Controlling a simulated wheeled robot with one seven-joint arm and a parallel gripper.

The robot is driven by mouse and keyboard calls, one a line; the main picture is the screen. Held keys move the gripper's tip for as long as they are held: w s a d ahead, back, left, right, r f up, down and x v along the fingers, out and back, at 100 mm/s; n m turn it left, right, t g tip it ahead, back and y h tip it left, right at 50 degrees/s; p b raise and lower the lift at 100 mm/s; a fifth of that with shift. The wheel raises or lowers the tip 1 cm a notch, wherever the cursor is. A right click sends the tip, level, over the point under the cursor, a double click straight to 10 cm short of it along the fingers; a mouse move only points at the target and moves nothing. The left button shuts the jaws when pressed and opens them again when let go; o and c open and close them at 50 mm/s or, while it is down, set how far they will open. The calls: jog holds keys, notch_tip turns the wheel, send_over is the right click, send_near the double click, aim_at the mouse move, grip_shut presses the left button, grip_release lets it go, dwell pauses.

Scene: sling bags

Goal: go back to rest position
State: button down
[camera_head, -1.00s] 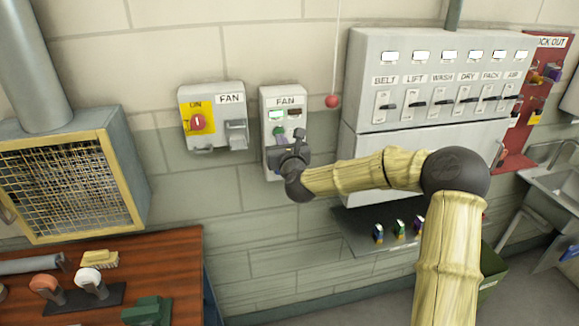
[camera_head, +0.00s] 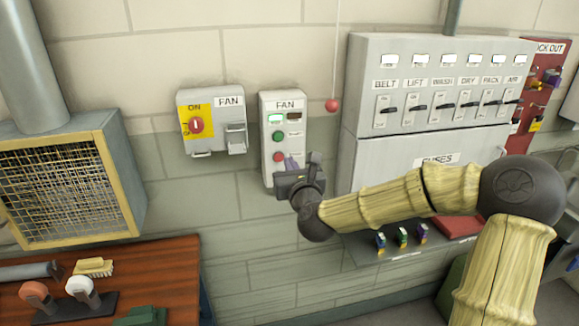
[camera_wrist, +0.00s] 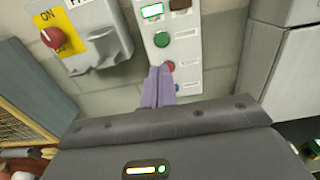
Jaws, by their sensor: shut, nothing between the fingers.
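My gripper (camera_head: 291,163) is shut and empty, in front of the lower part of the grey FAN button box (camera_head: 284,104) on the wall. In the wrist view its purple fingers (camera_wrist: 158,88) are together, their tips overlapping the area beside the red button (camera_wrist: 170,66). Whether they touch the box I cannot tell. The green button (camera_wrist: 162,39) and a lit green indicator (camera_wrist: 152,11) show above. A blue button is partly visible below the red one. My arm reaches in from the right.
A FAN isolator with a red knob on yellow (camera_head: 196,125) is left of the button box. A breaker panel (camera_head: 430,50) and a red lockout board (camera_head: 545,60) are to the right. A wooden bench (camera_head: 150,262) stands lower left. A red ball (camera_head: 331,105) hangs on a cord.

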jog(key=s+f+n+g, duration=0.4)
jog(key=f+n, duration=0.4)
jog(key=n, duration=0.1)
jog(key=s+f+n+g, duration=0.45)
jog(key=f+n, duration=0.25)
jog(key=n, duration=0.3)
jog(key=s+d+f+n+g+h, duration=0.1)
jog(key=s+d+n+g+h, duration=0.1)
jog(key=s+d+n, duration=0.4)
jog(key=s+d+f+n+g+h, duration=0.1)
jog(key=s+d+n+g, duration=0.3)
jog(key=s, duration=0.9)
jog(key=d+f+n, duration=0.1)
jog(key=d+n, duration=0.2)
jog(key=n, duration=0.1)
jog(key=shift+d+n+h, duration=0.15)
jog(key=shift+n+h, duration=0.15)
jog(key=shift+h, duration=0.1)
